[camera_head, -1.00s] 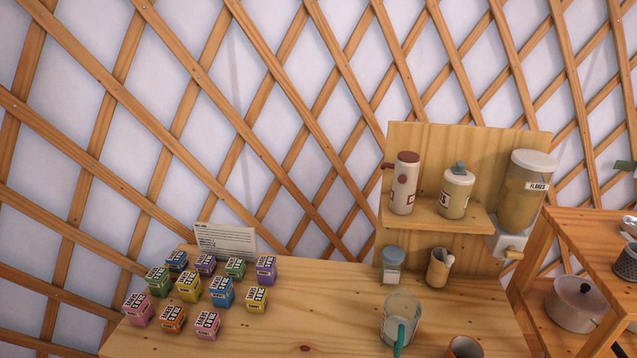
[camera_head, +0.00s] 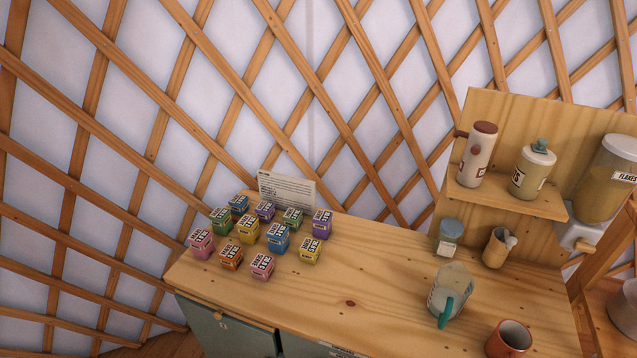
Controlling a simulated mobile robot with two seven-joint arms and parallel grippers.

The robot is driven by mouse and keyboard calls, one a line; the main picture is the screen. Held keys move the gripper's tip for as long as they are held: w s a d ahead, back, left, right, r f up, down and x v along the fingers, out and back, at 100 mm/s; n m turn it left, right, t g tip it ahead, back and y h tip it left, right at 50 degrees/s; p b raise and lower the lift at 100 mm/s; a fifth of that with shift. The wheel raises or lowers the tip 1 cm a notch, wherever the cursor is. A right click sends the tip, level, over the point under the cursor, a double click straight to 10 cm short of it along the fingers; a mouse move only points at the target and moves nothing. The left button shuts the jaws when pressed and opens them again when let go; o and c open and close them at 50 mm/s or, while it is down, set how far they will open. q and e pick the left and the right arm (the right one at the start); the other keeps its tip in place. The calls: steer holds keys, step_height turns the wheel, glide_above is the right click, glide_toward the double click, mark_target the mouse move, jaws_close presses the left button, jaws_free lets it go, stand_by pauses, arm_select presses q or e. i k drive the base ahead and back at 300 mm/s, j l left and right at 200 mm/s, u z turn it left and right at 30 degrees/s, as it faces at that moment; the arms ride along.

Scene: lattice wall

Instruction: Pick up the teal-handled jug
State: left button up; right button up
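The jug (camera_head: 452,281) is clear and cylindrical with a teal handle (camera_head: 445,313) on its front side, facing me. It stands upright on the right part of the wooden counter (camera_head: 370,278). Neither of my grippers shows in the head view.
Several small coloured boxes (camera_head: 277,240) stand on the counter's left, before a white card (camera_head: 288,190). A shelf (camera_head: 507,198) holds two canisters. The counter's middle is clear.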

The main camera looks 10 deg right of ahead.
mark_target(453, 285)
steer(key=z, duration=1.2)
